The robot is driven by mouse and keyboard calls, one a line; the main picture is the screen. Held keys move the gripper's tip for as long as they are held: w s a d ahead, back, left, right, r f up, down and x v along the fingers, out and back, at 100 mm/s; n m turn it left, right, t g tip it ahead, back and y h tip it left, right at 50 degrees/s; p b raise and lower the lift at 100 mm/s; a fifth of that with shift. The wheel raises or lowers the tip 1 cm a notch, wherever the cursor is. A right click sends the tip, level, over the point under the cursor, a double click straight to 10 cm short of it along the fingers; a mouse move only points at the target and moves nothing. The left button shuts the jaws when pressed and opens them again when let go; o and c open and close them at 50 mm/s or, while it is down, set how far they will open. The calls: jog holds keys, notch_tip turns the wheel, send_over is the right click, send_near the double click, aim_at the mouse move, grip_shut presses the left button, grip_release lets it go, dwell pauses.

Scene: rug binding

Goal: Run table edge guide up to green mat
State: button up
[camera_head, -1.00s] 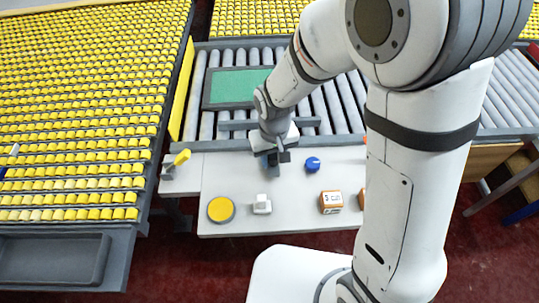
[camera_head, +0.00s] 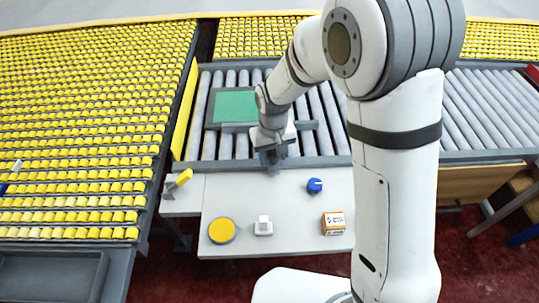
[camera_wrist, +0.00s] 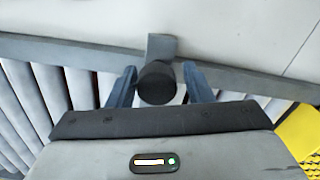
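The green mat (camera_head: 232,106) lies in a grey frame on the roller conveyor, partly behind my wrist in the head view. The table edge guide (camera_head: 240,127), a grey bar across the rollers, lies along the near side of the mat's frame. It looks touching or almost touching; the exact gap is hard to tell. My gripper (camera_head: 271,156) is low over the near conveyor edge and covers the bar's middle.
The white table in front holds a yellow disc (camera_head: 222,230), a white block (camera_head: 263,226), a blue knob (camera_head: 315,185) and an orange-white box (camera_head: 334,223). A yellow lever (camera_head: 179,182) is at the left. Yellow roller racks (camera_head: 80,130) stand left of the conveyor.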

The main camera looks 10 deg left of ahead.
jog(key=shift+o, duration=0.7)
jog(key=shift+d, duration=0.1)
notch_tip(320, 180, up, 8)
jog(key=shift+f, duration=0.1)
jog(key=s+d+r+m+t, duration=0.1)
jog(key=s+d+r+m, duration=0.1)
jog(key=s+d, duration=0.3)
jog(key=s+d+r+m, duration=0.2)
jog(key=s+d+r, duration=0.2)
jog(key=d, duration=0.7)
jog(key=s+d+r+m+t, duration=0.1)
jog(key=s+d+r, duration=0.2)
jog(key=s+d, duration=0.2)
jog(key=d, duration=0.3)
jog(key=shift+s+m+t, duration=0.3)
jog(key=shift+s+m, duration=0.05)
jog(key=shift+m, duration=0.05)
